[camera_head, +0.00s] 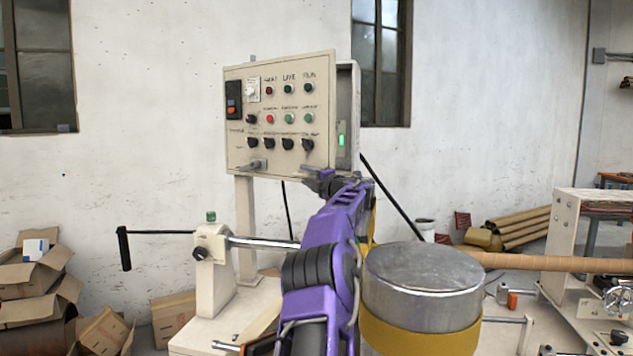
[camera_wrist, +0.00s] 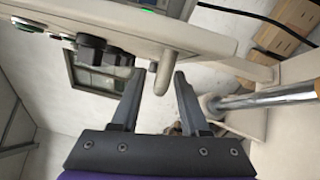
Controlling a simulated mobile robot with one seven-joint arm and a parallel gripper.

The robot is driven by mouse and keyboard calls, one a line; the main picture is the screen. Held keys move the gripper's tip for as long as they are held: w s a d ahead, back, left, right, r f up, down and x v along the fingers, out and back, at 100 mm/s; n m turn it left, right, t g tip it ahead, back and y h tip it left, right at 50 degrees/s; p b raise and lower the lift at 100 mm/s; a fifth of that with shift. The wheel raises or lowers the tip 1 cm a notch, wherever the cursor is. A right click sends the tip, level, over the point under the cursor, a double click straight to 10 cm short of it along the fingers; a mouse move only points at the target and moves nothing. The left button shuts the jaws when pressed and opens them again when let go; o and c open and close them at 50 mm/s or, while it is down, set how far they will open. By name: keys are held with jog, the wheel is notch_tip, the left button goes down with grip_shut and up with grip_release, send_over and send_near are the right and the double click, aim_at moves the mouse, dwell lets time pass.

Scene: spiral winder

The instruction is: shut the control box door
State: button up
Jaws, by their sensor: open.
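The control box door (camera_head: 282,115) is a cream panel with lamps, buttons and black knobs. It stands ajar: the grey box interior (camera_head: 346,120) with a green spot shows beyond its right edge. My gripper (camera_head: 313,178) is open and empty below the door's lower right edge. In the wrist view the panel underside (camera_wrist: 110,25) runs along the top, and the handle (camera_wrist: 164,72) appears between my open fingertips (camera_wrist: 158,78). I cannot tell its depth from them; no contact shows.
A steel shaft (camera_head: 262,243) with a crank (camera_head: 125,248) runs below the box. A metal-topped drum (camera_head: 424,275) stands right of my arm. Cardboard boxes (camera_head: 40,280) lie at left. The wall before the door's left side is clear.

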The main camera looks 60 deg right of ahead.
jog(key=b+v, duration=0.4)
jog(key=v, duration=1.3)
jog(key=shift+s, duration=0.15)
jog(key=shift+a, duration=0.1)
jog(key=shift+c, duration=0.2)
